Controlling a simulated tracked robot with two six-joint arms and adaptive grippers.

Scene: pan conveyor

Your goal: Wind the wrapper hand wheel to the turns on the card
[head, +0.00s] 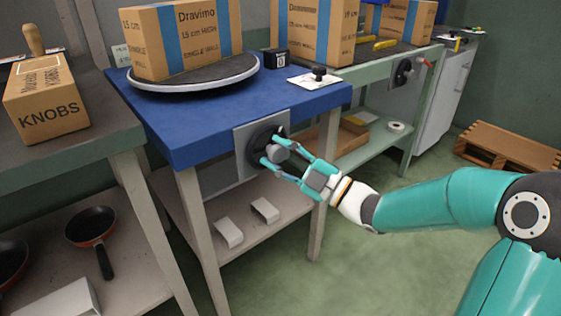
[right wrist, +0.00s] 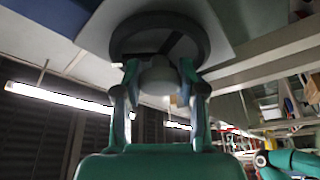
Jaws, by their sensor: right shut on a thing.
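The dark hand wheel (head: 256,158) sits on a grey plate on the front of the blue wrapper table (head: 190,135). My right gripper (head: 273,147) is shut on the wheel's grey handle knob (head: 280,154). In the right wrist view the wheel's ring (right wrist: 116,42) is above, and the knob (right wrist: 160,76) is between the two fingers (right wrist: 160,84). A Dravimo box (head: 195,42) with blue bands stands on the round turntable (head: 190,84). A small black counter (head: 275,59) shows what looks like 0. A pale card (head: 121,55) behind is partly hidden, its text unreadable. My left gripper is out of view.
A white plate with a black knob (head: 319,74) lies on the table's right end. A KNOBS box (head: 46,100) is on the left bench. A green bench (head: 390,62) with another crank is at right. Pans and white pieces lie on lower shelves. The floor at front is clear.

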